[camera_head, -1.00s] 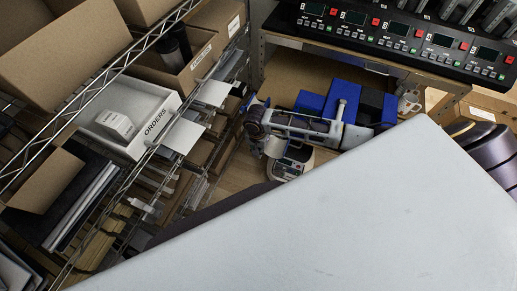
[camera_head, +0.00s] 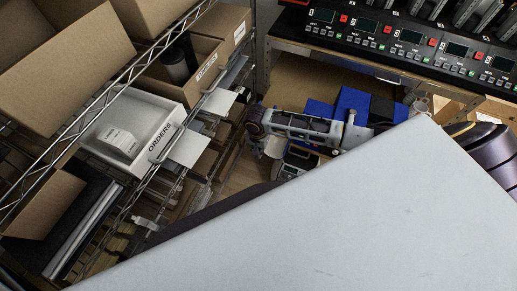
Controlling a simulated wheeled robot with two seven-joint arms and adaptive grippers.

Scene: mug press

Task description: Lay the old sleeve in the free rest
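I cannot make out the old sleeve or the free rest for certain in the head view. A large pale smooth surface covers the lower right and hides what lies behind it.
A wire rack fills the left, with a white ORDERS tray (camera_head: 150,108) and a brown carton (camera_head: 70,60). A press console (camera_head: 390,35) with several displays runs along the back right. Blue boxes (camera_head: 352,101) stand below it.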

